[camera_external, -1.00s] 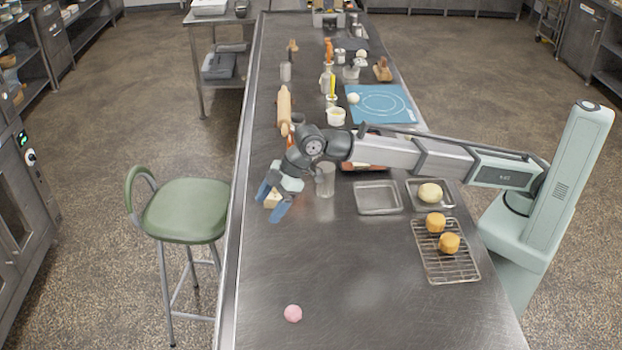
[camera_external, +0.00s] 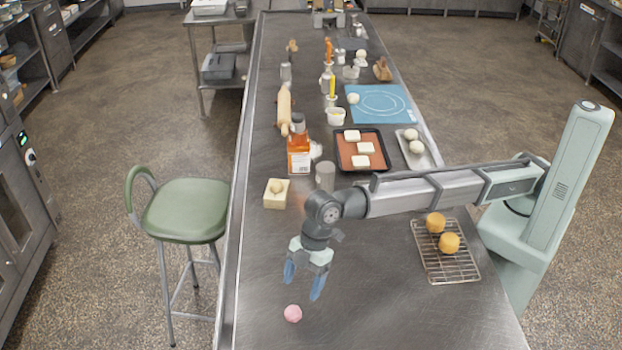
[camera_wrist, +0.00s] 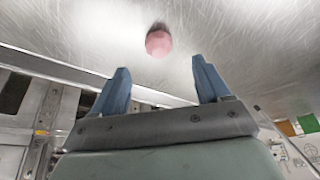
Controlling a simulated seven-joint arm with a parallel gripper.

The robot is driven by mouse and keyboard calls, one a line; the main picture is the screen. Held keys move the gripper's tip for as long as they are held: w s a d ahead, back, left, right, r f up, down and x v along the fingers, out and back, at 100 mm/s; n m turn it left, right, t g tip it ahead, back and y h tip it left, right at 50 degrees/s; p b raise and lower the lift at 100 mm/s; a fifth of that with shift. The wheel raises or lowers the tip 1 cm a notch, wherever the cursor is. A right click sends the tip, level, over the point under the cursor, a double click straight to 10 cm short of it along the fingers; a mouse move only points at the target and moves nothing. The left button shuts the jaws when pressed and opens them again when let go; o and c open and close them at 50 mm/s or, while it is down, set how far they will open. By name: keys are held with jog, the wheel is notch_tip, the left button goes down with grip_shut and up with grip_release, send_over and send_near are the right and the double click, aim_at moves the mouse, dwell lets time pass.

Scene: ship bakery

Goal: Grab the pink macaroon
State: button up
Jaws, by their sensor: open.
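The pink macaroon (camera_external: 293,313) lies alone on the steel table near its front end. My gripper (camera_external: 302,284) is open and empty, with its blue fingers pointing down, above and slightly behind the macaroon in the external view. In the wrist view the macaroon (camera_wrist: 158,41) shows past the tips of my open gripper (camera_wrist: 160,68), roughly centred between the two fingers and apart from them. Nothing hides the macaroon in either view.
A wire rack (camera_external: 462,268) with two orange cakes stands to the right. The steel table (camera_external: 390,315) is clear around the macaroon.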

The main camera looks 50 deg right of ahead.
aim_at(294, 307)
jog(key=shift+x, duration=3.9)
jog(key=shift+w+a, duration=0.1)
jog(key=c, duration=0.8)
jog(key=shift+c, duration=0.2)
jog(key=shift+r, duration=0.15)
